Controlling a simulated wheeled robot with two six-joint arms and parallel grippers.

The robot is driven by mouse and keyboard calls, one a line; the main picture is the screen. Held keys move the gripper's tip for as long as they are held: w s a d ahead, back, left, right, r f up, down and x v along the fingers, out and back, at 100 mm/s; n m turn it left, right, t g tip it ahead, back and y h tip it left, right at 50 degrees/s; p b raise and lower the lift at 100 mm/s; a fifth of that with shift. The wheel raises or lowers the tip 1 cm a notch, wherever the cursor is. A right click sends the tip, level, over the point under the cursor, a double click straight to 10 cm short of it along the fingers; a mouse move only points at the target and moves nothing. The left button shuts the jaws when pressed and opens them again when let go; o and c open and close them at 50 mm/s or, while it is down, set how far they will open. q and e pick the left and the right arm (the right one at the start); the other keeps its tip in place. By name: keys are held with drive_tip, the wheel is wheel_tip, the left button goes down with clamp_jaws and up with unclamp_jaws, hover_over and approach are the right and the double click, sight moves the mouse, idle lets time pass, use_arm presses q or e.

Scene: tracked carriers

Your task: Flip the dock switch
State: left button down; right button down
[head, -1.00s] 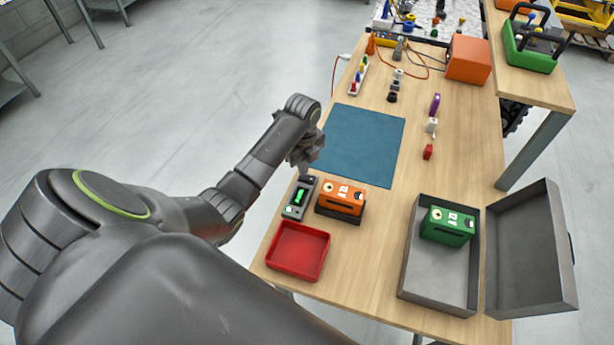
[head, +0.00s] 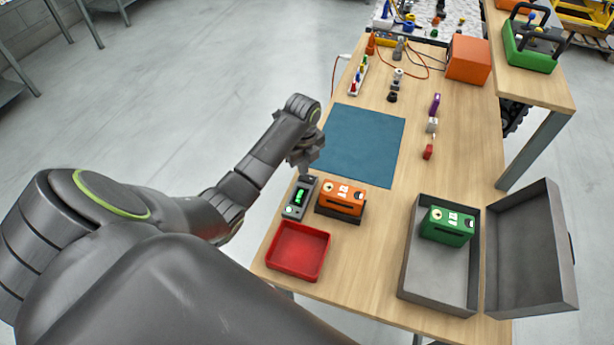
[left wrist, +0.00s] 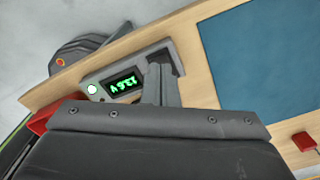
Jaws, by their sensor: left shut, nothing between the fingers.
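The dock is a small grey unit (head: 299,197) at the left table edge. Its dark screen (left wrist: 124,85) shows green characters, too small to read surely, and a pale round light or button (left wrist: 92,89) sits at one end. My left gripper (head: 304,169) is shut and empty, pointing down at the dock's far end. In the left wrist view its fingers (left wrist: 160,92) overlap the dock beside the screen. The switch is not clearly visible; the fingers may hide it, and I cannot tell whether they touch it. My right gripper is out of view.
An orange carrier (head: 342,197) stands close to the right of the dock. A red tray (head: 298,250) lies in front. A blue mat (head: 362,146) is behind. A green carrier (head: 447,226) sits in an open grey case (head: 468,296) at right.

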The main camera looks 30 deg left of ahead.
use_arm(q)
drive_tip(key=shift+s+f+b, duration=0.1)
drive_tip(key=shift+f+b, duration=0.35)
drive_tip(key=shift+f, duration=0.55)
idle(0.3)
drive_tip(key=shift+r+p, duration=0.8)
drive_tip(key=shift+p, duration=0.15)
wheel_tip(320, 180, up, 6)
drive_tip(key=p, duration=0.6)
drive_tip(key=shift+f, duration=0.3)
